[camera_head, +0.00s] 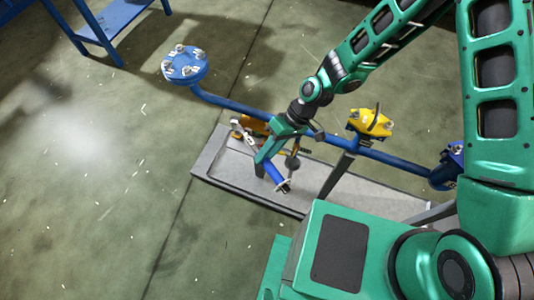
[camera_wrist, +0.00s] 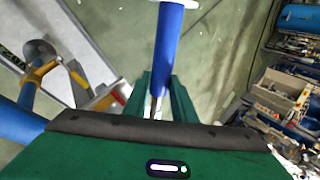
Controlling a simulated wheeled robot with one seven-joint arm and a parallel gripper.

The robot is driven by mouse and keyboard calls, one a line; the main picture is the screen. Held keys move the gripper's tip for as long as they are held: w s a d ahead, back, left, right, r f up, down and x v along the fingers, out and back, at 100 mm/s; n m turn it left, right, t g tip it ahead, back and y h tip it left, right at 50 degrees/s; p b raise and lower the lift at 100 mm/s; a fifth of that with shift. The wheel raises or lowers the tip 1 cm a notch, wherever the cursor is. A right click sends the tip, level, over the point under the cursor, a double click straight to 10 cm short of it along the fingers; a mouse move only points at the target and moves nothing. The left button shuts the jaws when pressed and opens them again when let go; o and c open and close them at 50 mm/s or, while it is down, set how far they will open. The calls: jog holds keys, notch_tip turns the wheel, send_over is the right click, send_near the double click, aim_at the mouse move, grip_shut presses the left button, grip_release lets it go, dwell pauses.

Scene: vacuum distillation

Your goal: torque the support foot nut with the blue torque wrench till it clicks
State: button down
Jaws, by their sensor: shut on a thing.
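My gripper (camera_head: 266,158) is shut on the blue torque wrench (camera_head: 275,174), above the grey slab (camera_head: 215,162). In the wrist view the wrench's blue handle (camera_wrist: 166,48) runs upward from between my green fingers (camera_wrist: 160,100). A pale end piece shows at the top of the handle. A grey support post (camera_head: 338,174) runs from the blue pipe down toward the slab, to the right of my gripper. I cannot make out the support foot nut. It is too small or hidden.
A blue pipe (camera_head: 235,106) with a bolted flange (camera_head: 184,65) crosses above the slab. A yellow fitting (camera_head: 371,122) sits on it. Orange and silver items (camera_head: 252,125) lie by my gripper. A blue step stand (camera_head: 105,20) is at the back left. The left floor is clear.

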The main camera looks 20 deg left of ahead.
jog(key=shift+r, duration=2.45)
